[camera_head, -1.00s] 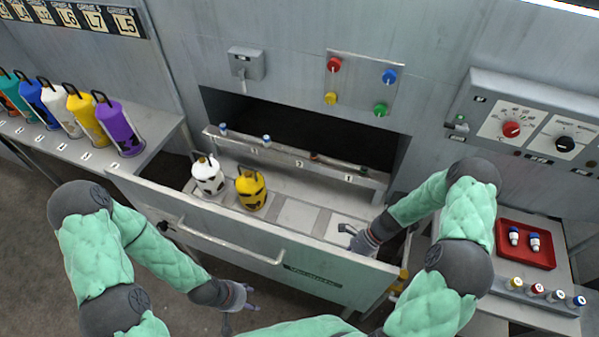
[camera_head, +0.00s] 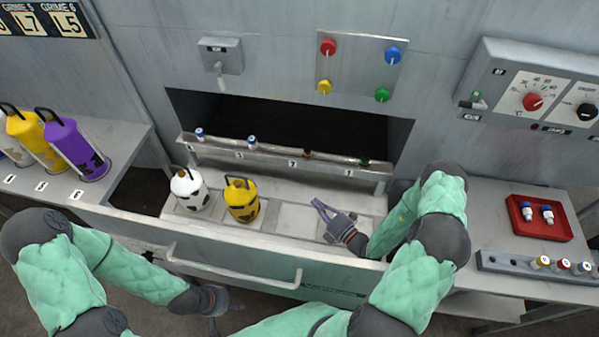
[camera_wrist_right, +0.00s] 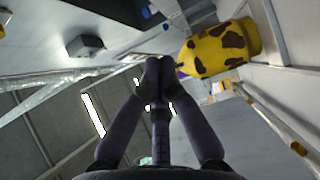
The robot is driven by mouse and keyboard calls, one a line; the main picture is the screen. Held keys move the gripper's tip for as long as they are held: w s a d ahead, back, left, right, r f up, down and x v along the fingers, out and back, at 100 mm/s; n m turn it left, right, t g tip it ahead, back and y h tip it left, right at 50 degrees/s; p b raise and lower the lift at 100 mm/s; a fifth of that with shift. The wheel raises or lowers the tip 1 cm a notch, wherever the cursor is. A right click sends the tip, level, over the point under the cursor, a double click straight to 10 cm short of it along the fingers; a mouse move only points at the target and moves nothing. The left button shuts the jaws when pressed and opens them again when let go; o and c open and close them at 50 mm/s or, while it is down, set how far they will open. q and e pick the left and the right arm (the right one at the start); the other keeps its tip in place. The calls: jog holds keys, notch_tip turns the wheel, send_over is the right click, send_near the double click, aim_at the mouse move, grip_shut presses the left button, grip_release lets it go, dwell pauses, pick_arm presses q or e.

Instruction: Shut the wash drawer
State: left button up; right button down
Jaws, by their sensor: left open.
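The wash drawer (camera_head: 330,283) stands pulled out below a dark opening, with a long bar handle (camera_head: 235,272) on its front. A white cylinder with dark patches (camera_head: 188,190) and a yellow one (camera_head: 241,200) stand upright in its left part. The yellow one also shows in the right wrist view (camera_wrist_right: 222,50). My right gripper (camera_head: 318,207) is over the drawer's right part, right of the yellow cylinder; its fingertips meet in the right wrist view (camera_wrist_right: 157,80), with nothing between them. My left gripper (camera_head: 228,307) is open, low in front of the drawer, below the handle.
A numbered rail (camera_head: 285,160) with small bottles crosses behind the drawer. A purple cylinder (camera_head: 75,148) and others stand on the left shelf. At right are a red tray (camera_head: 540,232) with two bottles and a grey rack (camera_head: 510,263). Knobs and a lever box (camera_head: 220,55) are above.

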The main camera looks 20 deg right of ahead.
jog(key=d+f+m+h, duration=0.1)
jog(key=d+m+h, duration=0.1)
jog(key=b, duration=0.2)
send_near(301, 166)
jog(key=w+a, duration=0.2)
jog(key=a, duration=0.2)
jog(key=shift+h, duration=0.3)
jog(key=w+d+b, duration=0.1)
jog(key=w+d, duration=0.1)
jog(key=w, duration=0.1)
jog(key=shift+d, duration=0.3)
